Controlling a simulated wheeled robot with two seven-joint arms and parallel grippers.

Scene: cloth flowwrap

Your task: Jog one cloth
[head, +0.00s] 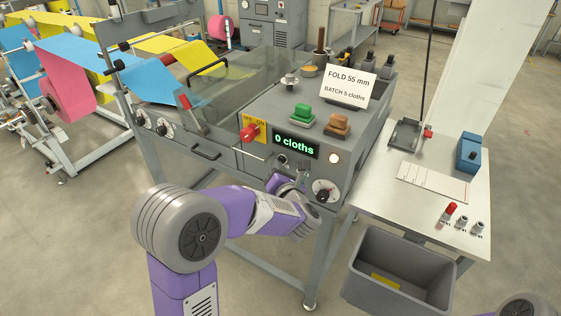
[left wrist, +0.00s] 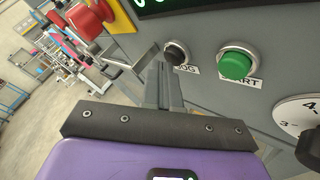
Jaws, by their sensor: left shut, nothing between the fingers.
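The folding machine's front panel (head: 262,163) shows a green display (head: 296,144) reading "0 cloths". In the left wrist view, the black JOG button (left wrist: 177,52) sits left of the green START button (left wrist: 235,63). My left gripper (left wrist: 160,68) is shut and empty, its fingertips pointing at the panel just below and left of the JOG button. I cannot tell whether they touch it. In the head view my left gripper (head: 287,176) is at the panel below the display, partly hiding the buttons. My right gripper is out of view.
A red switch knob (head: 249,132) on a yellow plate is left of the display, and a numbered dial (head: 324,190) is at lower right. Green (head: 302,115) and orange (head: 337,125) blocks sit on top near a "FOLD 55 mm, BATCH 5 cloths" sign (head: 346,86). A grey bin (head: 440,277) stands right.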

